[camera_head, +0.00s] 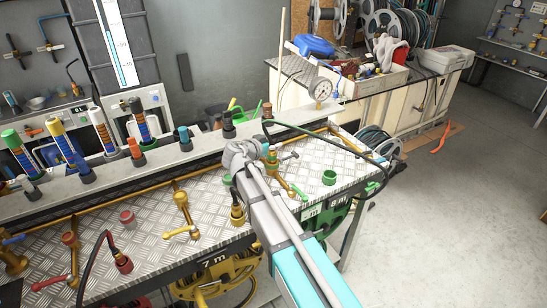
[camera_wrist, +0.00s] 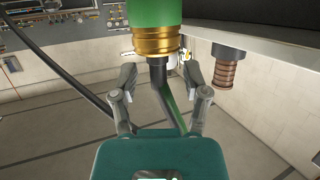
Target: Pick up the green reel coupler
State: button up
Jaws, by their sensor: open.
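The green reel coupler (camera_wrist: 154,14) shows at the top centre of the wrist view as a green cylinder with a brass ribbed collar (camera_wrist: 155,43). A black hose runs down from the collar. My gripper (camera_wrist: 161,75) is open, with one finger on each side of the hose just below the collar in the picture. I cannot tell how far the coupler lies beyond the fingertips; no contact shows. The coupler's upper end is cut off by the frame. In the head view my arm hides the gripper, and I cannot make out the coupler there.
A brown ribbed fitting (camera_wrist: 227,74) hangs to the right in the wrist view. In the head view, a green ring (camera_head: 329,178) sits on the metal bench. A red coupler (camera_head: 123,263), brass valves (camera_head: 183,210) and a pressure gauge (camera_head: 321,89) stand around. Open floor (camera_head: 470,200) lies right.

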grip_shut()
dwell(0.3)
jog(key=shift+r, duration=0.1)
dwell(0.4)
notch_tip(320, 180, up, 3)
jog(key=p, duration=0.2)
jog(key=shift+f+p, duration=0.2)
jog(key=shift+p, duration=0.2)
jog(key=s+r+p, duration=1)
jog(key=s, duration=0.4)
jog(key=shift+a, duration=0.1)
